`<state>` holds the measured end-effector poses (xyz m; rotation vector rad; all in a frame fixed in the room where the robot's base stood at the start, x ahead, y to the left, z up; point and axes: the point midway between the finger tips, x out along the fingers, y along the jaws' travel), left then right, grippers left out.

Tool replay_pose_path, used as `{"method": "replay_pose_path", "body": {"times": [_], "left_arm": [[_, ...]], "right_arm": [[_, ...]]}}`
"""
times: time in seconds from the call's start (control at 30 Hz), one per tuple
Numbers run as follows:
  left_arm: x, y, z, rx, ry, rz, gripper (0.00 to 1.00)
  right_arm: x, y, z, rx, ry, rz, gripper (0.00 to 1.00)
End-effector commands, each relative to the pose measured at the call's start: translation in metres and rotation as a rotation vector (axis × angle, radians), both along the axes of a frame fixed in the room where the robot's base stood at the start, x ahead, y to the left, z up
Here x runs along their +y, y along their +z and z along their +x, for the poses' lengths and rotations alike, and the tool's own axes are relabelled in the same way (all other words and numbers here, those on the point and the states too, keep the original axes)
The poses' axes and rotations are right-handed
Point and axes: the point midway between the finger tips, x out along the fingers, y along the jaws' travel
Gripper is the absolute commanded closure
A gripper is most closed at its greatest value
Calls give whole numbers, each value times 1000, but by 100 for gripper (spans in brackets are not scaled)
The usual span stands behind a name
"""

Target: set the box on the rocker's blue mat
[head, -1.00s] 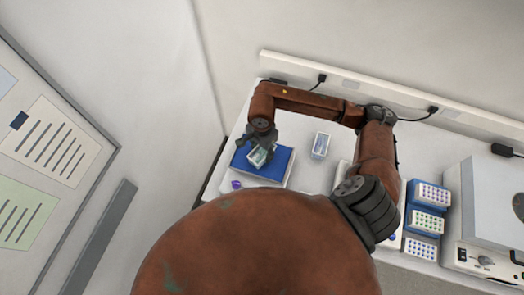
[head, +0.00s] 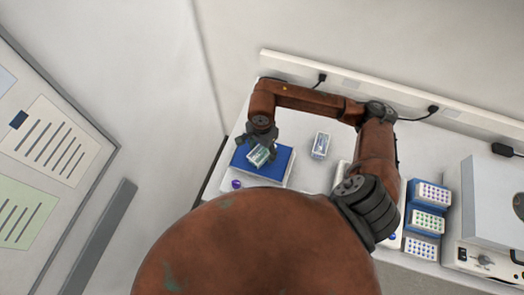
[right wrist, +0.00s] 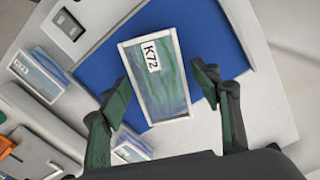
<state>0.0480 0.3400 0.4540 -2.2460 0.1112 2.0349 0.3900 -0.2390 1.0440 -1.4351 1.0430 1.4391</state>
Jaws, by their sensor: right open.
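The box labelled K72 (right wrist: 159,82), with a clear top and green-blue contents, rests on the rocker's blue mat (right wrist: 105,80) in the right wrist view. In the head view the box (head: 259,155) sits on the left part of the blue mat (head: 280,164). My right gripper (right wrist: 163,92) is open, with a finger on each side of the box and a visible gap to each. In the head view my right gripper (head: 258,140) is just above the box and partly covers it. My left gripper is not in view.
A similar box (head: 320,146) stands on the bench right of the rocker; it also shows in the right wrist view (right wrist: 38,75). Racks of coloured vials (head: 428,222) and a grey device (head: 490,215) stand farther right.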

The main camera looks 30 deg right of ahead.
Motion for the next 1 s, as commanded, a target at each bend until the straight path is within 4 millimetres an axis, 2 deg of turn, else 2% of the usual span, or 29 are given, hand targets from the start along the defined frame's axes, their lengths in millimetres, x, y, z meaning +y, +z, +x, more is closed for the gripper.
{"method": "replay_pose_path", "body": {"times": [0.3, 0.5, 0.7, 1.0], "left_arm": [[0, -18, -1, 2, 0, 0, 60], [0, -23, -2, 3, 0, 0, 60], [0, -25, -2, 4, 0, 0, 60], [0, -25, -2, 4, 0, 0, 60]], "right_arm": [[-1, 66, 2, -8, 2, -3, 42], [0, 98, 1, -5, 1, -2, 42], [0, 110, 0, -2, 0, -2, 42], [0, 111, 0, -2, 0, -2, 42]]}}
